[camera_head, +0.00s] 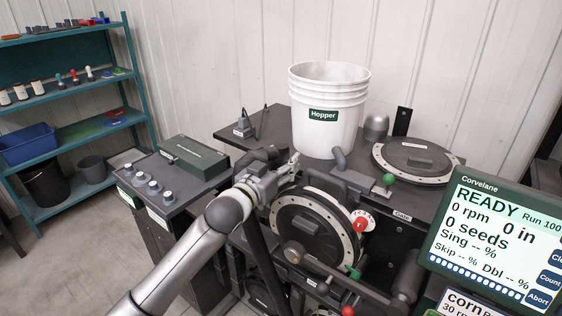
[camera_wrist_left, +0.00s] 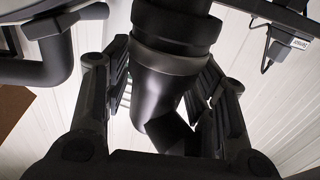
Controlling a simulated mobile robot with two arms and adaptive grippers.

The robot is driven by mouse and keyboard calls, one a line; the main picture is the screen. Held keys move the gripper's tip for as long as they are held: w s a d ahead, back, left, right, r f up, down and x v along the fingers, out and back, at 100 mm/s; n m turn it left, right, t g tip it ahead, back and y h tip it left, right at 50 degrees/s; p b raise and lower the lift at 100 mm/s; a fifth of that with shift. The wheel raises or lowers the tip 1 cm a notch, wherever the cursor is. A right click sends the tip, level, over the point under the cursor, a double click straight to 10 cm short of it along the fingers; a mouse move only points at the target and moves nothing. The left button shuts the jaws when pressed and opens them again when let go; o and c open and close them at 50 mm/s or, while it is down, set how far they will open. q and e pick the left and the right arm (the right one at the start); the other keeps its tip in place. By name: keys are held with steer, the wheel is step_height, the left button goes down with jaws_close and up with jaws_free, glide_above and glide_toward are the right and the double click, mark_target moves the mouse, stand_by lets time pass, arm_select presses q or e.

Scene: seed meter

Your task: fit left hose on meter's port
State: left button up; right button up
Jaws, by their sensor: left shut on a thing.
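My left gripper (camera_head: 272,178) is shut on a black hose at the left side of the seed meter. In the left wrist view the hose end (camera_wrist_left: 165,75) sits between the two dark fingers, with a wider cuff and a paler band at its upper part. The meter (camera_head: 308,232) is a round dark disc with a light bolted rim, just right of and below the gripper. A dark elbow pipe (camera_head: 345,178) stands above the disc, to the right of the gripper. I cannot tell whether the hose touches a port. My right gripper is not in view.
A white hopper bucket (camera_head: 327,118) stands behind the meter. A round lid (camera_head: 413,160) lies to its right. A screen (camera_head: 500,235) reading READY fills the right front. Shelves (camera_head: 75,92) stand at far left.

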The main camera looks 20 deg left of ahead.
arm_select(q)
steer(key=shift+f, duration=0.25)
steer(key=o, duration=1.3)
steer(key=shift+c, duration=0.2)
steer(key=shift+f, duration=0.1)
steer(key=v, duration=1.2)
